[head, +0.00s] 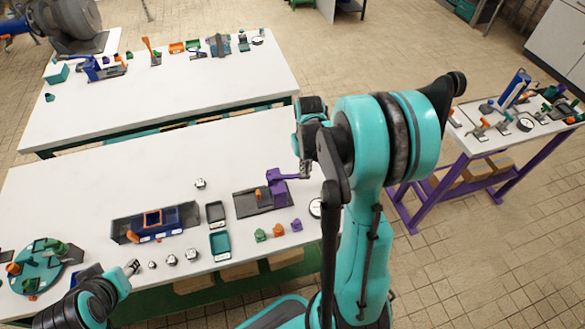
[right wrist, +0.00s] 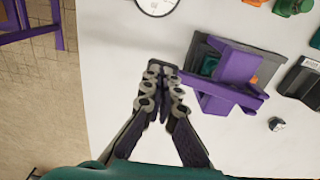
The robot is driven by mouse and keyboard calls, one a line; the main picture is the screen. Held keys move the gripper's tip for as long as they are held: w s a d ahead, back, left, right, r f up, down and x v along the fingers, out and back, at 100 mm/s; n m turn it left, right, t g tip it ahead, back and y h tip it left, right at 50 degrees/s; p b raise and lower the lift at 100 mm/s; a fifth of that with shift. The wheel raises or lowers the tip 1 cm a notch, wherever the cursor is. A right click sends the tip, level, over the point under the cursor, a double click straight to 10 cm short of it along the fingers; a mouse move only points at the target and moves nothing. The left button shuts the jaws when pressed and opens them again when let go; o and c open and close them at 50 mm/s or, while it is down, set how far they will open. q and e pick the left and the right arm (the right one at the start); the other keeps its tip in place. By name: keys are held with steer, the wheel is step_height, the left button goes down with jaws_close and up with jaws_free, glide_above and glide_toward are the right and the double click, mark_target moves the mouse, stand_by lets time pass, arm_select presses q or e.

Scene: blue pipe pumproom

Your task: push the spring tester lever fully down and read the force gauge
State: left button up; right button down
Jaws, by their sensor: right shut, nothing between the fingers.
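The spring tester is a purple post on a dark grey base (head: 245,205), on the near white table. Its purple lever (head: 288,177) sticks out to the right; in the right wrist view the lever (right wrist: 225,90) runs across the purple post. My right gripper (head: 304,170) is shut and empty; its fingertips (right wrist: 163,72) are beside the lever's free end, and I cannot tell if they touch. The round white force gauge (head: 315,208) is partly hidden by my right arm; its dial (right wrist: 157,4) is cut off at the top of the wrist view. My left gripper (head: 132,267) is low at left, its opening unclear.
Small green, orange and purple blocks (head: 278,230) lie in front of the tester. Trays (head: 220,244), a blue bin (head: 155,222) and silver nuts (head: 191,254) are to its left. A purple-legged table (head: 470,140) stands at right. Bare tabletop lies behind the tester.

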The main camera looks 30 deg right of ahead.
stand_by(0.3)
step_height(320, 180, up, 12)
steer(key=p, duration=0.9)
stand_by(0.4)
steer(key=shift+a, duration=0.1)
